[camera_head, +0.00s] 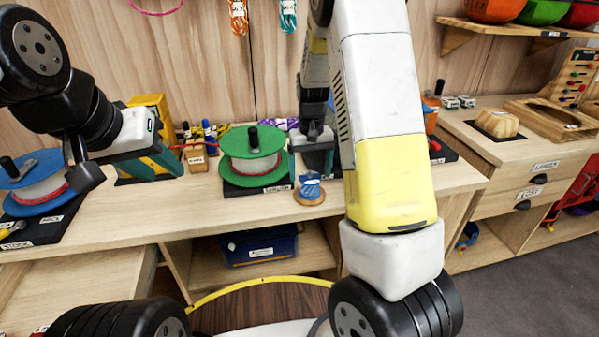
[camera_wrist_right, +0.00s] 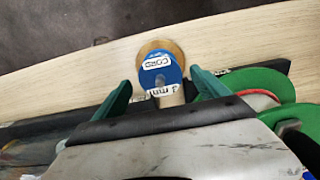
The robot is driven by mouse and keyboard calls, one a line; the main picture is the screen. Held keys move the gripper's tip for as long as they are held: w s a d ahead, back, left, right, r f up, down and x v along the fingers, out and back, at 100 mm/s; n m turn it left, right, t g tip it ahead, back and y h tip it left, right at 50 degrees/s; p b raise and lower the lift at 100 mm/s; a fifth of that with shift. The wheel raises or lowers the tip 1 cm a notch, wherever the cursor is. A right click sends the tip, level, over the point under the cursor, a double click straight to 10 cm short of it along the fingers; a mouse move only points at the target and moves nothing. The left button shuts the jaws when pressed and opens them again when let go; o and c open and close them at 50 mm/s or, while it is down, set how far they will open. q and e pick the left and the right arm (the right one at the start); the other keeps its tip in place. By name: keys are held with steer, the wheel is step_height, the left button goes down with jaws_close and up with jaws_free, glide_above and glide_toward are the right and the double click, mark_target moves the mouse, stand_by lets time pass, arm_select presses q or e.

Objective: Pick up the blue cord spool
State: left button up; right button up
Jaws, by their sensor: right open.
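The small blue cord spool (camera_head: 311,186) has a blue top with white labels and a round wooden base. It stands near the front edge of the bench, and the right wrist view shows its blue top (camera_wrist_right: 158,76) marked CORD. My right gripper (camera_wrist_right: 163,92) is open, with one green finger on each side of the spool in that view. No contact shows, and I cannot tell the depth between them. In the head view my right arm hides part of that gripper. My left gripper (camera_head: 144,150) is at the left over the bench; its finger opening is unclear.
A large green spool (camera_head: 251,142) stands on a black base left of the cord spool. A larger blue spool (camera_head: 36,180) stands at the far left. A blue bin (camera_head: 262,247) sits on the shelf below. The bench front around the cord spool is mostly clear.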

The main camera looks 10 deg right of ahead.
mark_target(310, 179)
step_height(310, 179, down, 3)
steer(key=shift+f, duration=0.2)
steer(key=shift+c, duration=0.4)
steer(key=c, duration=1.4)
steer(key=shift+c, duration=0.2)
